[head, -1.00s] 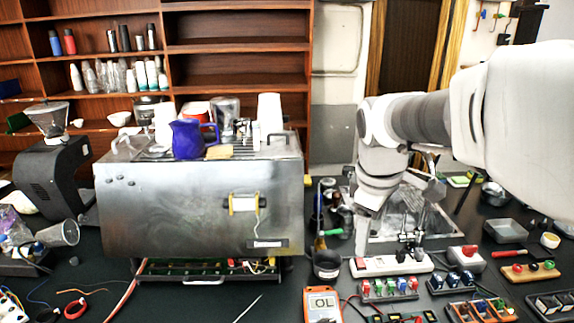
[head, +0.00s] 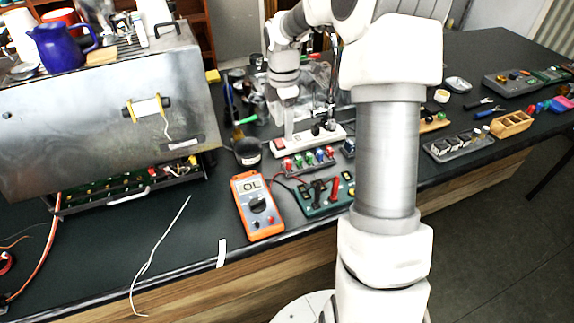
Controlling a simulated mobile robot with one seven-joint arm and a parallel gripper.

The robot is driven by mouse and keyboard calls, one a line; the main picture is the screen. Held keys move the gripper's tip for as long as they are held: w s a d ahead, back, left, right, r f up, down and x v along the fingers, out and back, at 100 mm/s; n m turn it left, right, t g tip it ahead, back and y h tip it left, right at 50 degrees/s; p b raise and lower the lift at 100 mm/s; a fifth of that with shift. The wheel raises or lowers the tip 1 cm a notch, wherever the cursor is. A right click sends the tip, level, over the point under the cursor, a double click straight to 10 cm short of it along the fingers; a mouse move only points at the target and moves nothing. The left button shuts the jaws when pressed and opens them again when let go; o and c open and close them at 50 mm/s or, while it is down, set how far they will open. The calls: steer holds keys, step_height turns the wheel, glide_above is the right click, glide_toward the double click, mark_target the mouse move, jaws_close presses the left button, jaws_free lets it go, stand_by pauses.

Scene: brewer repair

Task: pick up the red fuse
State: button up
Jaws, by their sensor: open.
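A small rack (head: 309,165) holds several coloured fuses in a row on the dark bench. A red fuse (head: 287,164) seems to stand at its left end; the pieces are small and another reddish one shows at the right end. My gripper (head: 289,138) points down just behind the rack, in front of or over the white power strip. It is open, seen nearly edge-on, so the gap between its fingers is hard to see. It appears empty and apart from the fuses.
An orange multimeter (head: 257,208) and a teal board (head: 325,197) with red and black parts lie in front of the rack. A dark cup (head: 247,152) stands left of it. The power strip (head: 314,141) is behind. The brewer (head: 95,110) fills the left.

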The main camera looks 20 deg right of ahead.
glide_above(288, 160)
steer(key=a, duration=0.1)
step_height(288, 160, down, 7)
steer(key=shift+a+r, duration=0.1)
steer(key=shift+d+f+p, duration=0.15)
steer(key=shift+f, duration=0.75)
steer(key=shift+d+f+p, duration=0.15)
steer(key=shift+d+f, duration=0.05)
steer(key=shift+f, duration=0.75)
steer(key=shift+d+f+p, duration=0.15)
steer(key=shift+f, duration=0.75)
steer(key=shift+c, duration=0.3)
jaws_close()
